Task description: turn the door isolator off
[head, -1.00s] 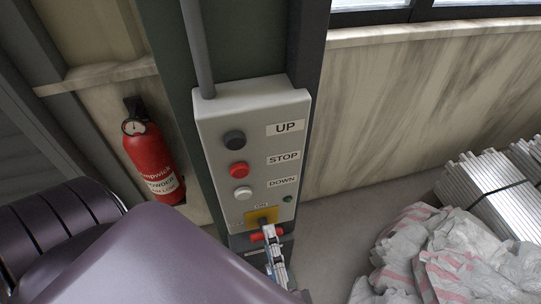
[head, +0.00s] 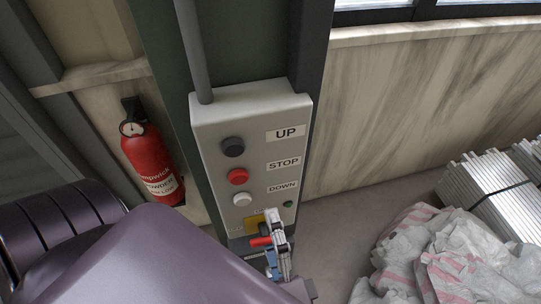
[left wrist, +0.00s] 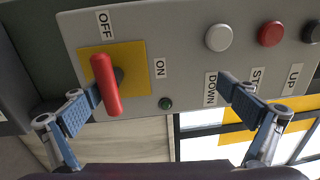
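The door isolator is a red handle (head: 261,241) on a dark hub with a yellow plate (head: 251,225), low on a grey control box (head: 252,110). In the left wrist view the red handle (left wrist: 105,85) stands upright in the picture, in line with the OFF label (left wrist: 105,25); the ON label (left wrist: 160,68) is to its right. My left gripper (head: 275,222) is in front of the isolator and hides part of it. In the left wrist view its fingers (left wrist: 158,103) are spread wide and empty, with the handle between them, nearer the left finger; no contact shows. My right gripper is not in view.
Black, red and white buttons (head: 238,176) sit above the isolator, with a small green lamp (head: 288,204) beside it. A red fire extinguisher (head: 150,160) hangs left of the box. Crumpled sacks (head: 430,255) and stacked metal bars (head: 490,185) lie on the floor at right.

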